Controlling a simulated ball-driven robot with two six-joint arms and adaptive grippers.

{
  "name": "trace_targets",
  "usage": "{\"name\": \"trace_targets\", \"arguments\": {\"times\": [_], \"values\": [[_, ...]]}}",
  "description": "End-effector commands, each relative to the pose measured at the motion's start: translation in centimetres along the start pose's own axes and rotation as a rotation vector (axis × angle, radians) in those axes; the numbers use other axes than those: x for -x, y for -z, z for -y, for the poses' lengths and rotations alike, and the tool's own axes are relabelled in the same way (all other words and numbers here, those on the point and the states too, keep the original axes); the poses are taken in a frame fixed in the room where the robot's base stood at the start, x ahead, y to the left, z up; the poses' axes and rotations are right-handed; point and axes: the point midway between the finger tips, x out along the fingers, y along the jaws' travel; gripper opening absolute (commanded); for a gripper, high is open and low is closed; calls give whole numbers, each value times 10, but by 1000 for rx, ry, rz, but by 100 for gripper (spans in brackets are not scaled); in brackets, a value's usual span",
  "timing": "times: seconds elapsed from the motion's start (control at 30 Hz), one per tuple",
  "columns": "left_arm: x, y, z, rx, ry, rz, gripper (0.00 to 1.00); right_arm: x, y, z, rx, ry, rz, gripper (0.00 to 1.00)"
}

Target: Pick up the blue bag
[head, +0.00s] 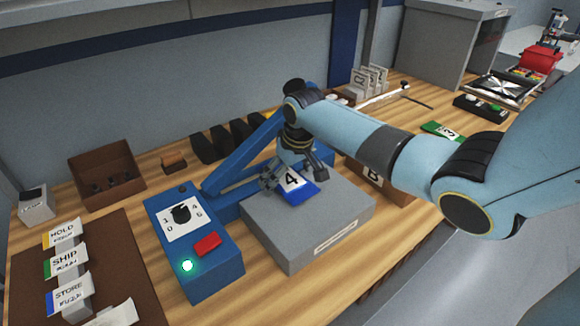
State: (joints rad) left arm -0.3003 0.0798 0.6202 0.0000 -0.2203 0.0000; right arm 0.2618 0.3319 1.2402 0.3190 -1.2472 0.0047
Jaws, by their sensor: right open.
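A small blue bag (303,196) with a white label reading 4 lies on top of a grey block (345,212) near the middle of the bench. My right gripper (294,173) is directly over it, pointing down, with its fingers spread to either side of the bag. The fingers partly hide the bag's far side. I cannot tell whether they touch it. My left gripper is not in view.
A blue device (195,262) with a dial, red button and lit green lamp stands left of the block; its blue arm reaches behind my gripper.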

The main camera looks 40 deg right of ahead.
Motion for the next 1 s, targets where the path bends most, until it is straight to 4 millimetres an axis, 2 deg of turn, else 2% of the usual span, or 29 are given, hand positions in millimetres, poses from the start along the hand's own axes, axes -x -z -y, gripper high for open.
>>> {"name": "trace_targets", "arguments": {"times": [0.07, 0.53, 0.63, 0.67, 1.0], "values": [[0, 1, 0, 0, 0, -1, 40, 0, 0, 0, 0, 0, 0, 100], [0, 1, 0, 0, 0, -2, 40, -1, -1, -2, 1, -4, 3, 40], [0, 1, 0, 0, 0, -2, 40, -1, -2, -2, 1, -5, 4, 40], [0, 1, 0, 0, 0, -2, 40, -1, -2, -2, 1, -5, 5, 34], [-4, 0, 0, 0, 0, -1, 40, 3, -2, -3, 1, -6, 8, 34]]}}
